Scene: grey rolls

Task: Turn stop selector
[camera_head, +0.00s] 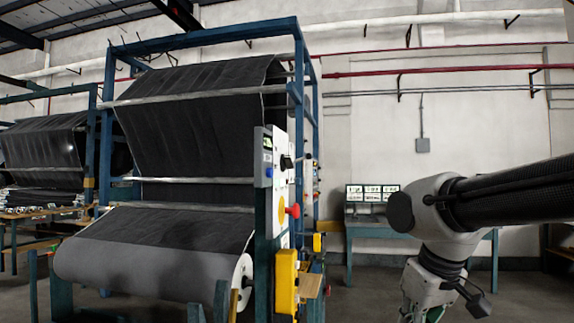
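A blue-framed machine carries grey-black fabric, with a control panel (275,190) on its right upright. On the panel are a black knob (287,162) and, below it, a red knob (293,210) in front of a yellow disc (281,213). I cannot tell which of the two is the stop selector, or how either is turned. My gripper (428,308) is at the bottom edge, low and to the right of the panel, well apart from both knobs. Its fingertips are cut off by the picture edge, so its opening and contents are hidden.
A large fabric roll (150,268) sits low at the machine's front. A yellow box (287,281) juts out below the knobs. A desk with screens (371,194) stands behind, against the wall. Open floor (355,300) lies between the machine and my arm.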

